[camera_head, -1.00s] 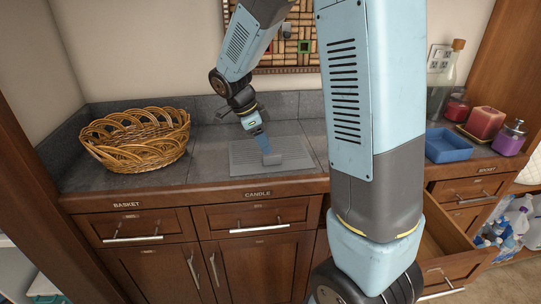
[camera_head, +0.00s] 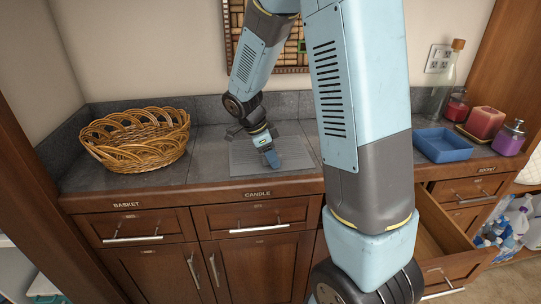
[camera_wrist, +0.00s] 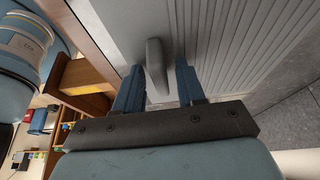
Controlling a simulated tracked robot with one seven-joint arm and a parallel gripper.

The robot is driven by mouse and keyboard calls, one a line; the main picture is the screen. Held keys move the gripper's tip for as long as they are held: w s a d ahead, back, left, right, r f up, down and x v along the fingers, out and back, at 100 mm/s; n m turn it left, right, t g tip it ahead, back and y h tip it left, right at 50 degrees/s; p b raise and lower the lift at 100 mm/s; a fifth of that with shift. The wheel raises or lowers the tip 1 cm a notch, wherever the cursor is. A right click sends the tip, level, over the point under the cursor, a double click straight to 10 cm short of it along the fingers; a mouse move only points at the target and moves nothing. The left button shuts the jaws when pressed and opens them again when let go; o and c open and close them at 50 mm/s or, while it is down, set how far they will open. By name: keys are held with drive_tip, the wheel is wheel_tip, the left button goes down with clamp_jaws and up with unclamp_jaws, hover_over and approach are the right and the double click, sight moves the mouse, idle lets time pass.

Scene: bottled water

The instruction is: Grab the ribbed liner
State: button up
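The ribbed liner (camera_head: 243,153) is a flat grey grooved panel lying on the dark counter, left of my large arm link in the head view. In the wrist view its ribs (camera_wrist: 235,45) fill the upper right, and a raised grey tab (camera_wrist: 155,68) stands up from it. My gripper (camera_head: 271,158) is low over the liner's right part. In the wrist view my gripper (camera_wrist: 159,78) is open, with its blue fingers apart on either side of the tab. Gaps show between the tab and both fingers. In the head view the gripper hides the tab.
A wicker basket (camera_head: 135,143) stands left of the liner. An open drawer (camera_head: 450,232) juts out below right. The counter's front edge is close to the liner.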

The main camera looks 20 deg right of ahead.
clamp_jaws()
idle(0.3)
